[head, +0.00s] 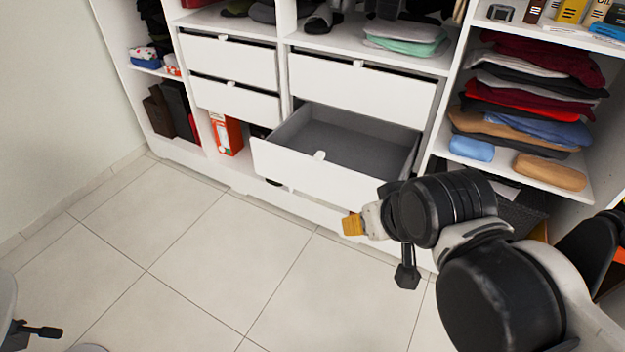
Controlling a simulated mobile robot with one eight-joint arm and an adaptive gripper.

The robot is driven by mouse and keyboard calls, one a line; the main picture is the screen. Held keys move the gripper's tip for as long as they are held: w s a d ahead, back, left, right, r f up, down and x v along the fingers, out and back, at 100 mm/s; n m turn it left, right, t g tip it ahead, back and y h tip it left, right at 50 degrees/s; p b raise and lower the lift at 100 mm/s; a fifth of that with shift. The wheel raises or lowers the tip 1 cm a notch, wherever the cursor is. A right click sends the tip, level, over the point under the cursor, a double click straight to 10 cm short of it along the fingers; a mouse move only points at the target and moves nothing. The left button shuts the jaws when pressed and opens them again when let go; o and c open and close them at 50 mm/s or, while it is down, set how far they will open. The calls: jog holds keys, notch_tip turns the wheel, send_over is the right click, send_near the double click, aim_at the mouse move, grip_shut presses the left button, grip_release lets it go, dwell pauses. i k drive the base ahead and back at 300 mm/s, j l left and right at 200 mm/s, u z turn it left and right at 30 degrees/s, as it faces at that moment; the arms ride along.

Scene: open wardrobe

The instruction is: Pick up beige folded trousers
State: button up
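A beige-tan folded garment (550,171) lies flat at the front of the right-hand shelf. It looks like the folded trousers, but I cannot be sure. Another tan folded layer (480,122) shows within the clothes stack behind it. My gripper (352,224) is left of these clothes and well apart from them, in front of the open drawer. Its orange-yellow tip points left. The finger gap does not show clearly, so I cannot tell if it is open or shut.
An empty grey-lined drawer (345,140) is pulled out at the middle. A small blue folded item (471,148) lies left of the tan garment, below the clothes stack (530,85). Closed white drawers (360,88) are above the open one. The tiled floor (190,260) at left is clear.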

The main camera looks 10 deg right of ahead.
aim_at(568, 178)
jog(key=z, duration=1.8)
jog(key=i+j, duration=0.2)
jog(key=i+j+z, duration=0.1)
jog(key=j, duration=0.35)
jog(key=i+j, duration=0.25)
jog(key=i+j+z, duration=0.1)
jog(key=j, duration=0.3)
jog(key=i+j, duration=0.25)
